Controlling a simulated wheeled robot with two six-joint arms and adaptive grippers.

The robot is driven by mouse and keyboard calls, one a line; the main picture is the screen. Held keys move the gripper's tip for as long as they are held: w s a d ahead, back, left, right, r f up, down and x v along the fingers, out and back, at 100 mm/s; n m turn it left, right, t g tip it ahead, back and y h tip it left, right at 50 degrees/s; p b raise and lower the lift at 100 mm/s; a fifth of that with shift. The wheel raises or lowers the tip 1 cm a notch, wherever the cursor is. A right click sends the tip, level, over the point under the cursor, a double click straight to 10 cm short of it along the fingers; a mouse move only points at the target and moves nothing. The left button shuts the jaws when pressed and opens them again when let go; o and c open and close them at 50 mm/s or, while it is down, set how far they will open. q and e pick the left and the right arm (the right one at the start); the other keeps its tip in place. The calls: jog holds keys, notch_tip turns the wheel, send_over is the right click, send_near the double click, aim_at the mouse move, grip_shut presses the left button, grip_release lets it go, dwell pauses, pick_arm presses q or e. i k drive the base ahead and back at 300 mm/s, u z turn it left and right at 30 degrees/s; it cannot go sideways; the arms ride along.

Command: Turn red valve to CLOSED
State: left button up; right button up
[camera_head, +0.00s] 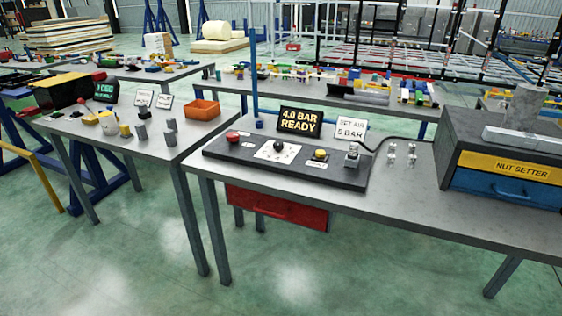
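A red round knob (232,137) sits at the left end of a dark control panel (222,152) on the near workbench. It is the only red control that I see on the panel, and its position markings are too small to read. A white dial plate with a black knob (278,146) is right of it, then a yellow knob (320,155) and a metal fitting (352,155). A black display (300,121) behind the panel reads "4.0 BAR READY". A white sign (350,131) beside it reads "SET AIR 5 BAR". Neither gripper is in view.
The near workbench (430,205) has a red drawer (278,207) under it. A grey box labelled "NUT SETTER" (517,168) stands at right. Small metal fittings (402,153) stand between it and the panel. Another table with an orange bin (201,110) is at left. Green floor in front is clear.

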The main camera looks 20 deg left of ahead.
aim_at(232, 137)
jog(key=u, duration=0.35)
jog(key=k, duration=0.9)
jog(key=u, duration=2.75)
jog(key=i, duration=0.1)
jog(key=z, duration=1.2)
jog(key=i, duration=2.4)
jog(key=z, duration=1.65)
jog(key=i, duration=0.75)
jog(key=z, duration=0.75)
